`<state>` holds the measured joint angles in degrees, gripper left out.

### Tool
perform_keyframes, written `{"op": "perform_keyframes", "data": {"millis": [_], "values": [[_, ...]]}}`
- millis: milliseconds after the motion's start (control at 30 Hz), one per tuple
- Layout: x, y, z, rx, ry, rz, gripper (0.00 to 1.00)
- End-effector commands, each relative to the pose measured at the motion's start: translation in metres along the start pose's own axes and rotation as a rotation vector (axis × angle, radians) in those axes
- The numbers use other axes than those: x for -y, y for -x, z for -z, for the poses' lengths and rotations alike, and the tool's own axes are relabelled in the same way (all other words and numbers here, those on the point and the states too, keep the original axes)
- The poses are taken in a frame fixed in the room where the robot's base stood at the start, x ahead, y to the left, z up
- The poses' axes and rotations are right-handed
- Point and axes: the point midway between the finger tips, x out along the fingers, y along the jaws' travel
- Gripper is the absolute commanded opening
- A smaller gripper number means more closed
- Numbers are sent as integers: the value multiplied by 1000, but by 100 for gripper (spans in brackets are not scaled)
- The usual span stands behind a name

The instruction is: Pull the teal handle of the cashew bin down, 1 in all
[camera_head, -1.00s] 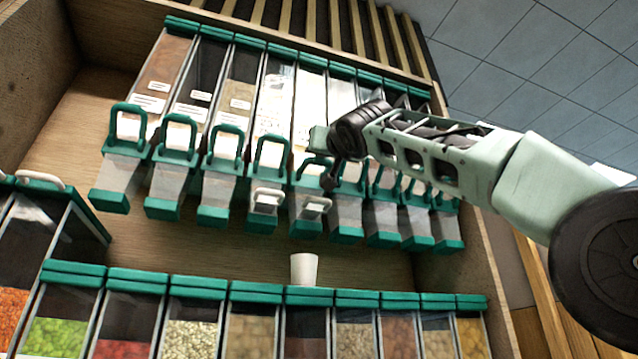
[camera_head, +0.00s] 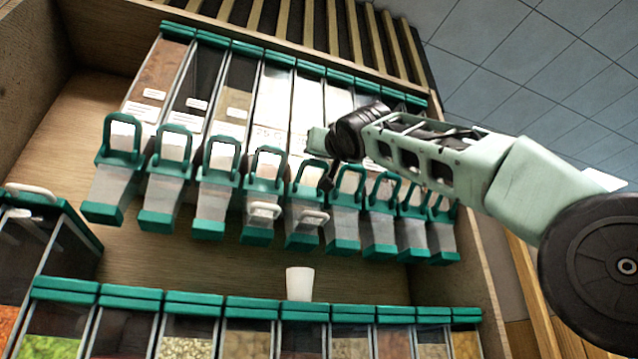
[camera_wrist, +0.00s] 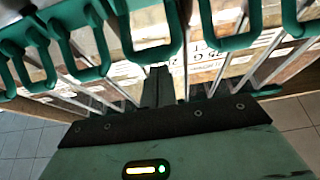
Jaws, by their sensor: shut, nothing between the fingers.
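A row of clear bins with teal loop handles hangs on the upper rack. I cannot read which one is the cashew bin. My gripper (camera_head: 327,178) is shut and empty, just right of the teal handle (camera_head: 307,174) of the fifth bin from the left. That handle's loop stands up. In the wrist view, my gripper's dark fingers (camera_wrist: 157,87) are together near the lower end of a teal loop (camera_wrist: 152,46), with another teal loop (camera_wrist: 232,42) to the right. Whether they touch a handle is unclear.
A small white cup (camera_head: 300,284) stands on the ledge below the bins. A lower row of filled bins has teal lids (camera_head: 225,307). A wooden side wall (camera_head: 487,265) bounds the right.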

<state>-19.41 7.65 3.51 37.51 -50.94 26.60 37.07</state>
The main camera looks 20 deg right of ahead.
Motion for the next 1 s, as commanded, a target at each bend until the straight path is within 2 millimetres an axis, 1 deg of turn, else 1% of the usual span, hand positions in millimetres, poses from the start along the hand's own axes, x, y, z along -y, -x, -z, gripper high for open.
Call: {"op": "perform_keyframes", "data": {"millis": [33,67,133,367,600,700,833,1000], "values": [[-2,-5,8,2,1,-2,0],[-3,-6,11,1,1,-2,0],[-2,6,4,-1,-1,0,0],[-3,39,1,-4,-2,1,0],[-3,78,-2,-5,-1,0,0],[-3,89,-2,-4,-1,0,0],[-3,96,-1,-4,0,-1,0],[-3,98,1,-4,0,-1,0]]}}
